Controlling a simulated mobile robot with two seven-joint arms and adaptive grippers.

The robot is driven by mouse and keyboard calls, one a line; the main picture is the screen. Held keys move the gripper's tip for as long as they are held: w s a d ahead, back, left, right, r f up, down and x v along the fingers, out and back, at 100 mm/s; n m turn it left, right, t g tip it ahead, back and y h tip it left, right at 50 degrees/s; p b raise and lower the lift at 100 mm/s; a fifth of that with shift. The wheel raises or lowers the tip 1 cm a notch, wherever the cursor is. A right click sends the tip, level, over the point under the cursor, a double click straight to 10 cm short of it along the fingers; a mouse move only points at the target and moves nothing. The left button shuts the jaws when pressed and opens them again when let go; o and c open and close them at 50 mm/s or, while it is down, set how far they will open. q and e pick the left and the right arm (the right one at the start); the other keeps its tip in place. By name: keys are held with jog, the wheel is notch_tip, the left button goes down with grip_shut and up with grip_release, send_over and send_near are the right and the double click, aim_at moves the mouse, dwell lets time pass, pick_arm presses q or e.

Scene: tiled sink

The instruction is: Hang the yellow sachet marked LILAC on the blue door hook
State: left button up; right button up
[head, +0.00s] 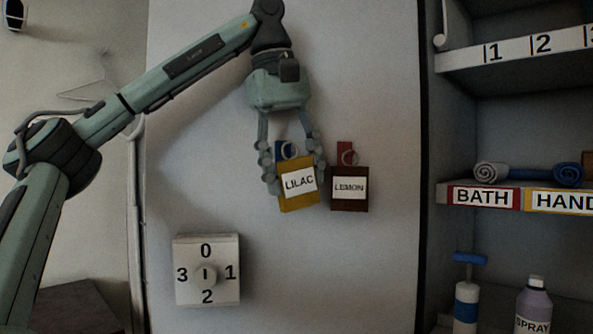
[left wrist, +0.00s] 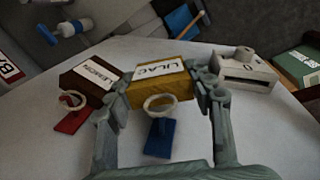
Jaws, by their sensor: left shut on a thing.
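The yellow sachet (head: 284,203) marked LILAC is in front of the pale door, slightly tilted in the head view. My left gripper (head: 296,180) reaches down from above and is shut on it, one finger on each side. In the left wrist view the sachet (left wrist: 161,89) sits between the fingertips (left wrist: 163,86). Its pale ring (head: 289,151) overlaps the blue door hook (head: 280,147). In the left wrist view the ring (left wrist: 160,106) also lies across the upper part of the blue hook (left wrist: 159,140). I cannot tell whether the ring is around the hook. My right gripper is not in view.
A brown sachet (head: 349,203) marked LEMON hangs from a red hook (head: 344,147), close to my gripper's right finger. A numbered dial box (head: 230,293) is lower left on the door. Shelves (head: 484,198) with rolled towels and bottles stand at the right.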

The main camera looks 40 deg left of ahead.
pick_arm(q)
jog(key=shift+w+a+f, duration=0.1)
jog(key=shift+w+a, duration=0.45)
jog(key=shift+a, duration=0.3)
jog(key=shift+w+a+f, duration=0.2)
jog(key=shift+a+f, duration=0.1)
jog(key=shift+a+f, duration=0.1)
jog(key=shift+f, duration=0.05)
jog(key=o, duration=1.2)
